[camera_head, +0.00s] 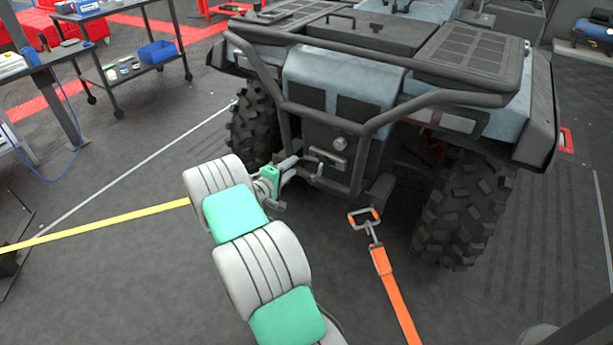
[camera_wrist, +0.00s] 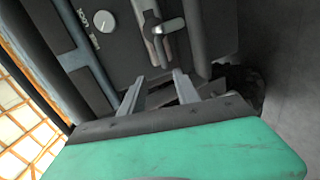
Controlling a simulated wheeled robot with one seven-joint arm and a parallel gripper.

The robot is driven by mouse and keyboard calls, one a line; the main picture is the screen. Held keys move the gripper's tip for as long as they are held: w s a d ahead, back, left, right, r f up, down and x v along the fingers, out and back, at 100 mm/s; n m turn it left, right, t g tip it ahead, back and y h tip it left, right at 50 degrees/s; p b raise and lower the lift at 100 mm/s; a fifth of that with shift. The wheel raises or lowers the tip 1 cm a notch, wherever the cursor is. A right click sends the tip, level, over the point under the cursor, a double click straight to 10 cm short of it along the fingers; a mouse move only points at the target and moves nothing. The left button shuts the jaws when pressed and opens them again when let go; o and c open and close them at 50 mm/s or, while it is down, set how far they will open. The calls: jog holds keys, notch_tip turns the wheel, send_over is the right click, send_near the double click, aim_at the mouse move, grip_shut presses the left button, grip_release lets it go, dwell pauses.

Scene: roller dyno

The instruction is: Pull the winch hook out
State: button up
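The winch hook (camera_head: 328,158) is a small grey metal piece at the front of the off-road vehicle (camera_head: 345,78), by the winch plate below the hood. In the wrist view the hook (camera_wrist: 160,32) hangs ahead of the fingers, near the top middle. My gripper (camera_head: 303,167) is close to the vehicle's front, just left of the hook in the head view. In the wrist view the two fingers of my gripper (camera_wrist: 154,84) are spread apart with nothing between them. The hook appears beyond the fingertips; whether anything touches is not clear.
The dark bumper bars (camera_head: 290,105) frame the winch area. An orange strap (camera_head: 392,288) with a metal end lies right of my arm. A yellow strap (camera_head: 105,223) runs off left. A cart (camera_head: 128,60) with a blue bin stands at the upper left. Open floor lies left.

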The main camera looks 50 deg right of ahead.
aim_at(308, 158)
jog(key=shift+n+h, duration=0.4)
jog(key=shift+n, duration=0.1)
jog(key=d, duration=0.3)
jog(key=d+f+b, duration=0.1)
jog(key=d, duration=0.2)
jog(key=d+f, duration=0.1)
jog(key=d, duration=0.2)
jog(key=shift+f, duration=0.2)
jog(key=shift+a, duration=0.1)
jog(key=shift+c, duration=0.4)
jog(key=c, duration=0.7)
grip_shut()
jog(key=shift+r, duration=0.1)
